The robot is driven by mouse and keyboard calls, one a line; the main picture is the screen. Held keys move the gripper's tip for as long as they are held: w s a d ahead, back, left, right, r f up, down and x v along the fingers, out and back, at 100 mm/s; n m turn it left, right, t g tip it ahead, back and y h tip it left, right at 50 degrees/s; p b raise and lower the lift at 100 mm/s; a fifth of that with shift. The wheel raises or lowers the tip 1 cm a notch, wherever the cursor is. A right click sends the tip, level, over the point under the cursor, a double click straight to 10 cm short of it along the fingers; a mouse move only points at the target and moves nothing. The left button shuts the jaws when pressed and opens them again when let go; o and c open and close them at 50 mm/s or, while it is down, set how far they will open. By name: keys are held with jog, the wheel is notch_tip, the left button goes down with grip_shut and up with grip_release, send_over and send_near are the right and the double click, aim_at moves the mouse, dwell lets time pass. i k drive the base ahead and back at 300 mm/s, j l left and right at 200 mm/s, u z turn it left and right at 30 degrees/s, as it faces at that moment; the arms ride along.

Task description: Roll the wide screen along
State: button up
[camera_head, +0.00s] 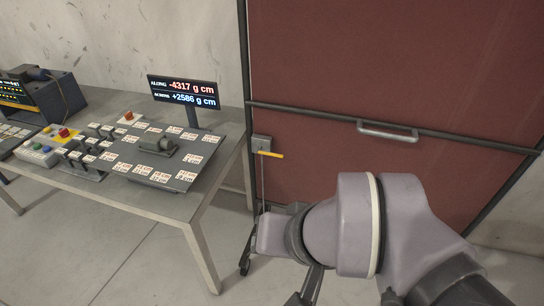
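The wide screen (330,65) is a tall dark red panel in a dark frame, filling the right half of the view. A grey bar handle (388,130) sits on its dark cross rail. A dark castor (244,267) shows on the floor at the lower left of the screen. My arm crosses in front of the screen's lower part and hides much of its base. My gripper cannot be made out clearly; dark parts show below the arm at the bottom edge.
A grey table (205,215) stands left of the screen, close to its left post. It carries a control panel with labels (170,180), a display (183,92) reading -4317 and +2586 g cm, and several button boxes. Bare floor shows in front of the table.

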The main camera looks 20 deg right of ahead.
aim_at(449, 94)
jog(key=i+l+z, duration=0.1)
jog(key=z, duration=0.3)
jog(key=i+l+z, duration=0.1)
jog(key=z, duration=0.3)
jog(key=i+l+z, duration=0.15)
jog(key=z, duration=0.25)
jog(key=l, duration=0.1)
